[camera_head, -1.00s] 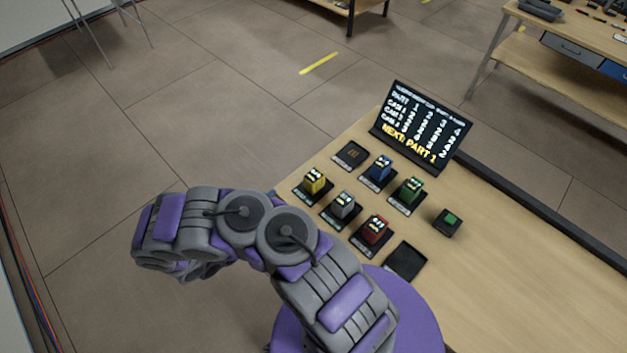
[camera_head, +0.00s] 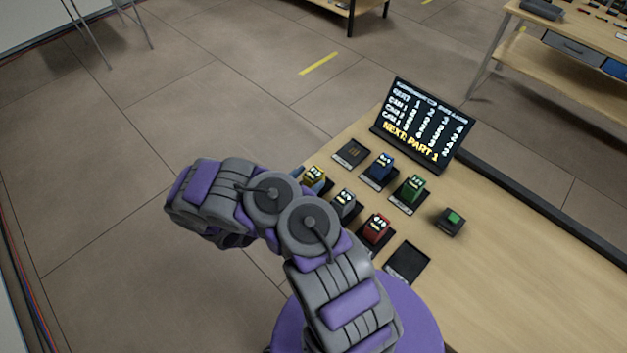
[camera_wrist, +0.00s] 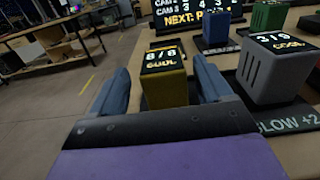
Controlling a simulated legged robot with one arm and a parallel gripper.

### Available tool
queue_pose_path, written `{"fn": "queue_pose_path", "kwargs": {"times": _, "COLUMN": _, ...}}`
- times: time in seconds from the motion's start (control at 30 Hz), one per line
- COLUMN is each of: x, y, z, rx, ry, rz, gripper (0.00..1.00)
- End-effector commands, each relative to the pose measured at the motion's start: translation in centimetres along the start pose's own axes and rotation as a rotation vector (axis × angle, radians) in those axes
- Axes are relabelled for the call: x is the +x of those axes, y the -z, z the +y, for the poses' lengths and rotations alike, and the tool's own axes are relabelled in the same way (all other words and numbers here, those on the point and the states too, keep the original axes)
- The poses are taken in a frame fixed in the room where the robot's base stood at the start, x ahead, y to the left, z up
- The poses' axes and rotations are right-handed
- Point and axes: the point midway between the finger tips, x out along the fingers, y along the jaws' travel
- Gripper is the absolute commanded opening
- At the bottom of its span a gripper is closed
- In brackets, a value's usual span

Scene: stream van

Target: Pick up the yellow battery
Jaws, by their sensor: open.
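The yellow battery (camera_head: 314,177) stands upright on its dark pad at the left end of the table's battery group, partly hidden by my arm in the head view. In the wrist view the yellow battery (camera_wrist: 164,78) shows a black top label reading 8/8 and "COOL". My gripper (camera_wrist: 160,85) is open, with one blue-grey finger to the left of the battery and one to its right. The battery appears between or just beyond the fingertips; I cannot tell whether they touch it.
A grey battery (camera_wrist: 273,70) stands close to the right finger. Blue (camera_head: 380,166), green (camera_head: 412,187) and red (camera_head: 375,229) batteries stand on pads nearby. Two pads hold no battery: one at the back (camera_head: 351,152), one in front (camera_head: 407,262). A sign (camera_head: 422,122) stands behind.

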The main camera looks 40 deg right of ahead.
Motion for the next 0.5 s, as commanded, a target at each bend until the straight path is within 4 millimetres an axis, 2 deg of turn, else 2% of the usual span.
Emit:
{"fn": "queue_pose_path", "kwargs": {"times": 0.23, "x": 3.6, "y": 0.3, "z": -0.3, "rx": 0.002, "ry": 0.004, "rz": 0.000, "gripper": 0.79}}
{"fn": "queue_pose_path", "kwargs": {"times": 0.5, "x": 4.5, "y": 0.2, "z": -0.3, "rx": 0.001, "ry": 0.001, "rz": 0.000, "gripper": 0.79}}
